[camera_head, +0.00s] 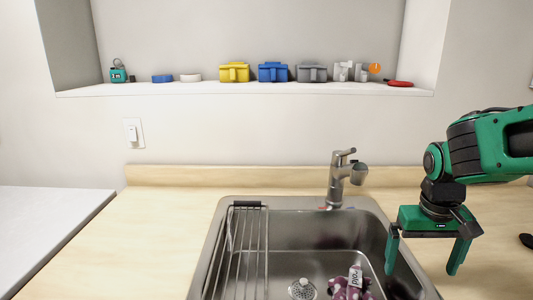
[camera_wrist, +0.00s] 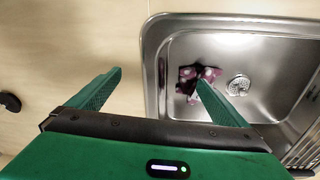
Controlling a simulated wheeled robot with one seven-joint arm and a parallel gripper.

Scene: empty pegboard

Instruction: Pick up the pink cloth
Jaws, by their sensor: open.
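The pink cloth (camera_head: 349,288) lies crumpled in the sink, near its right side, with dark and light patches on it. It also shows in the wrist view (camera_wrist: 187,74), on the sink floor beside the drain, partly hidden by one green finger. My gripper (camera_head: 428,272) is open and empty, pointing down. It is above the counter at the sink's right edge, to the right of the cloth and higher than it. In the wrist view, my gripper's two fingers (camera_wrist: 158,78) are spread wide, one over the counter and one in front of the cloth.
The metal sink (camera_head: 305,210) has raised rims and a wire rack (camera_head: 248,250) on its left. The faucet (camera_head: 338,180) rises behind it. The wooden counter (camera_head: 150,235) is clear on the left. A dark object (camera_head: 526,240) lies at far right. Several items stand on the shelf (camera_head: 210,90).

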